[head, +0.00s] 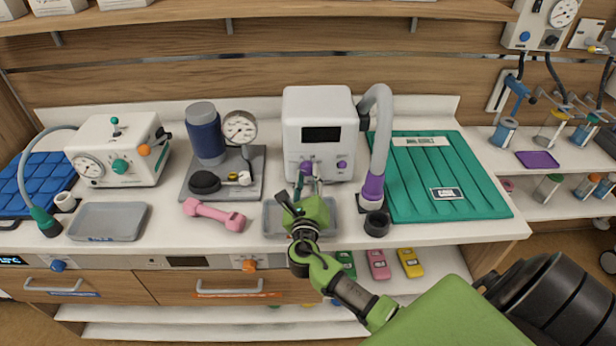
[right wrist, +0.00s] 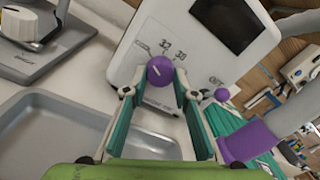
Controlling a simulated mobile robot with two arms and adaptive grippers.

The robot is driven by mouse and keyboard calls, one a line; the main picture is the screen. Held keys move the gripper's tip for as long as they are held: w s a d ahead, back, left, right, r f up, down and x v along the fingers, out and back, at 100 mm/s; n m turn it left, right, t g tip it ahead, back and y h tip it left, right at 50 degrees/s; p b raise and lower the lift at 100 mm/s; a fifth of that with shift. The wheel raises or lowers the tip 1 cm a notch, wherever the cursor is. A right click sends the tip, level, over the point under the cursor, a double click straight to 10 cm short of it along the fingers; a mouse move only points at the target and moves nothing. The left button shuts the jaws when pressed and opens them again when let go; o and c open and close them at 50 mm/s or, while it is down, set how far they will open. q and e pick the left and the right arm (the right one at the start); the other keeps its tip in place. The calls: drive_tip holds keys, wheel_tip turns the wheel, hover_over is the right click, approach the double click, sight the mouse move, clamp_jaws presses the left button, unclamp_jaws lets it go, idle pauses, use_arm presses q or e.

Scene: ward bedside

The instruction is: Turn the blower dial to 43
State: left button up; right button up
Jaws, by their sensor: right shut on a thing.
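The dial (head: 306,166) is partly hidden by the fingers in the head view. A second purple knob (head: 342,164) sits to its right, untouched. My left gripper is out of view.
A grey tray (head: 272,219) lies below the blower, under my right gripper. A dark cup (head: 377,224) and the green mat (head: 436,178) are to the right. A pink dumbbell (head: 214,214) and the gauge stand (head: 240,127) are to the left.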

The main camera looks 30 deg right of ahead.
drive_tip(key=m, duration=0.2)
drive_tip(key=shift+m, duration=0.4)
drive_tip(key=m+b, duration=0.1)
drive_tip(key=m, duration=0.2)
drive_tip(key=shift+a+m+y, duration=0.1)
drive_tip(key=shift+m+y, duration=0.2)
drive_tip(key=m+b, duration=0.1)
drive_tip(key=m, duration=0.2)
drive_tip(key=shift+w+m, duration=0.1)
drive_tip(key=shift+m, duration=0.2)
drive_tip(key=m+b, duration=0.1)
drive_tip(key=m, duration=0.2)
drive_tip(key=shift+y, duration=0.3)
drive_tip(key=m+b, duration=0.2)
drive_tip(key=m, duration=0.4)
drive_tip(key=shift+r+y+b, duration=0.15)
drive_tip(key=shift+y+b, duration=0.15)
drive_tip(key=shift+b, duration=0.1)
drive_tip(key=m+b, duration=0.2)
drive_tip(key=m, duration=0.3)
drive_tip(key=shift+r+m+t, duration=0.1)
drive_tip(key=shift+m+t, duration=0.2)
drive_tip(key=shift+m, duration=0.1)
drive_tip(key=o, duration=1.1)
